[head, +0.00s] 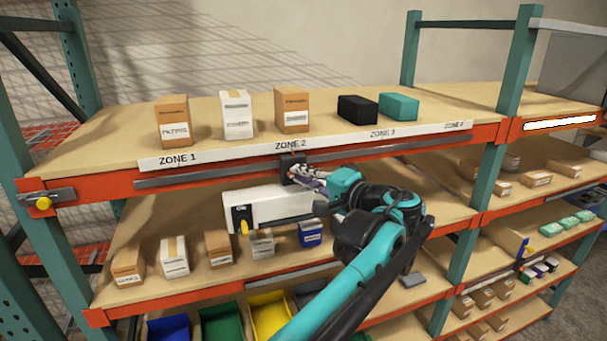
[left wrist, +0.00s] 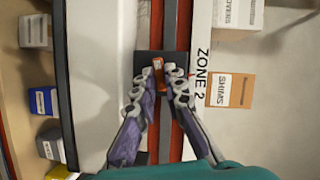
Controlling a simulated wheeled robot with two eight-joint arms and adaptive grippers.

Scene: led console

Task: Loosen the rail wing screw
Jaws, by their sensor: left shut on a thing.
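A black clamp block (head: 289,162) sits on the grey rail (head: 215,174) below the ZONE 2 label, and it also shows in the left wrist view (left wrist: 146,57). The white console box (head: 275,205) is just below the rail, with a black ON panel and a yellow lever (head: 244,227). My right gripper is not in view.
Boxes stand on the top shelf (head: 130,124) behind the label strip. More boxes (head: 219,248) stand on the shelf below, and coloured bins (head: 222,322) are under that. A bracket with a yellow knob (head: 43,203) is at the left post.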

